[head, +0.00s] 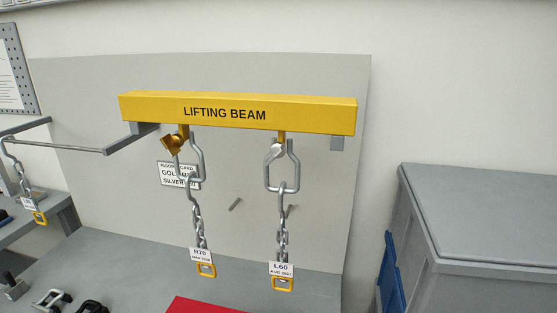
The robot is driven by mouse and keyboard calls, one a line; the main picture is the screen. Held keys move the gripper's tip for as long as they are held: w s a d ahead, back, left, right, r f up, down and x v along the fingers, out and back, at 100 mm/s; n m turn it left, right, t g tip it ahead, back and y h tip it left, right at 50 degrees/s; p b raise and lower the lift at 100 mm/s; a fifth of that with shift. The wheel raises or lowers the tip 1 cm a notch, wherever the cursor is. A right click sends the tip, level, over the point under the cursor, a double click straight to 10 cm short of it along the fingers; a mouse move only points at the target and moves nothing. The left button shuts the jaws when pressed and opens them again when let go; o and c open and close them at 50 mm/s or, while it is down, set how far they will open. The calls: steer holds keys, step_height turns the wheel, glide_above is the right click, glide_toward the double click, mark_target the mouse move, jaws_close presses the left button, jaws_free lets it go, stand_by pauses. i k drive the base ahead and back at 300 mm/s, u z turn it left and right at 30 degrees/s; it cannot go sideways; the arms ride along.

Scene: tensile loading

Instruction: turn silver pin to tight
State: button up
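A yellow lifting beam (310,113) marked LIFTING BEAM runs across the middle of the head view. The silver pin (276,151) is at the top of the right hanging link (298,162), just under the beam. I cannot tell from here whether it is tight. Chains hang from both links, with tag R70 (201,254) on the left and tag L60 (281,268) on the right. My gripper is not in view.
A rigging card (166,174) on the grey back panel (330,220) is partly covered by the left chain. A grey cabinet (480,240) stands at right. A red surface (200,306) and dark fittings (92,307) lie on the bench below.

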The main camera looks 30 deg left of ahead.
mark_target(277, 150)
steer(key=z, duration=0.05)
steer(key=k, duration=1.4)
steer(key=u, duration=1.65)
steer(key=i, duration=1)
steer(key=u, duration=0.1)
